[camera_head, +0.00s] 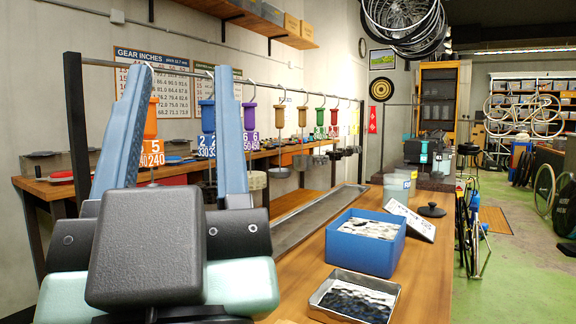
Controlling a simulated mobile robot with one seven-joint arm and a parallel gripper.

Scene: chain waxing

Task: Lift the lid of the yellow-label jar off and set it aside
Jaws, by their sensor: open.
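My gripper (183,75) is large in the left foreground, with two long blue-grey fingers spread apart and nothing between them. A small pale jar (396,190) with a yellowish patch near its rim stands on the wooden bench, right of centre; its label is too small to read. A dark round lid with a knob (431,210) lies on the bench just right of and in front of this jar, apart from it. I cannot tell which jar it belongs to. My gripper is well left of the jar and lid and touches neither.
A blue bin (366,252) and a metal tray with chain (353,297) stand on the bench in front of the jar. A white printed card (409,220) leans between the bin and lid. Dark containers (413,150) stand behind. Tools hang on a rail at left.

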